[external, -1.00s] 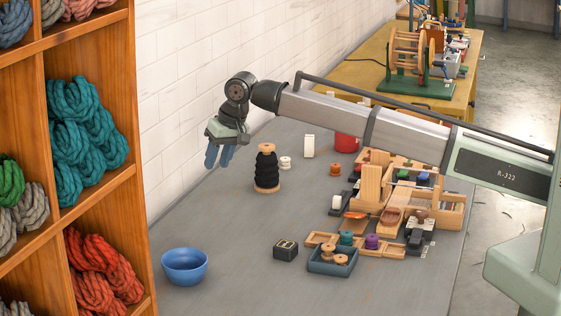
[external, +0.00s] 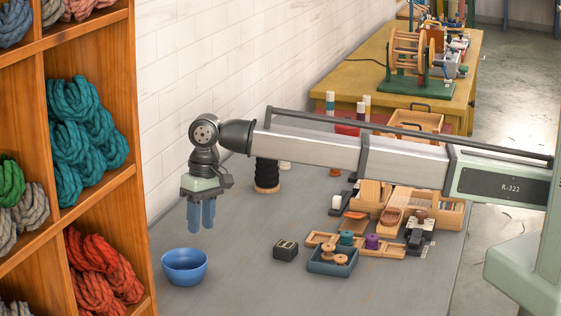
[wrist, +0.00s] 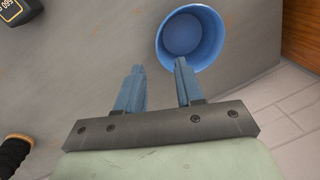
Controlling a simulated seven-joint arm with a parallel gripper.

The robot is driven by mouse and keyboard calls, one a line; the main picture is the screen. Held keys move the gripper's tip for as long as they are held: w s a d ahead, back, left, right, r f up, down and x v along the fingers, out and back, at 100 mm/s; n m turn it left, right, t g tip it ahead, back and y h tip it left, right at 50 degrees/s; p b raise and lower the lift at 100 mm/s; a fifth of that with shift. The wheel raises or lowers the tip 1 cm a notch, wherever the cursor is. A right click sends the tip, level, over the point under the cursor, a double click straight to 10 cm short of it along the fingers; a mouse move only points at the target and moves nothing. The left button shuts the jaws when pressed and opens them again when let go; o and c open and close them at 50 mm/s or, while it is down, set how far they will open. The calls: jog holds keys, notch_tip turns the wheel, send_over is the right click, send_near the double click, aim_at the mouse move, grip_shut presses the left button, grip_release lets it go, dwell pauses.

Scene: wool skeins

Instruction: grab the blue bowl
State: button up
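The blue bowl (external: 185,268) stands upright and empty on the grey table at the front left of the external view. In the wrist view the bowl (wrist: 190,37) is at the top, just beyond the right fingertip. My gripper (external: 201,230) points down above and slightly behind the bowl, apart from it. In the wrist view my gripper (wrist: 158,66) has its two blue fingers spread with nothing between them. The whole bowl rim shows in the external view.
A black spool (external: 267,175) stands behind my gripper. A small black box (external: 286,250) and a blue-grey tray (external: 333,262) with spools lie right of the bowl. A wooden shelf (external: 143,215) with wool skeins borders the left. The table around the bowl is mostly clear.

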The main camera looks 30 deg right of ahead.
aim_at(200, 252)
jog(key=shift+s+a+f, duration=0.1)
jog(key=shift+a+f, duration=0.05)
jog(key=shift+f, duration=1.25)
jog(key=shift+s+a+f, duration=0.1)
jog(key=shift+a+f, duration=0.1)
jog(key=shift+f, duration=1.25)
jog(key=shift+a+f, duration=0.15)
jog(key=shift+f, duration=1.25)
jog(key=shift+c, duration=0.4)
grip_shut()
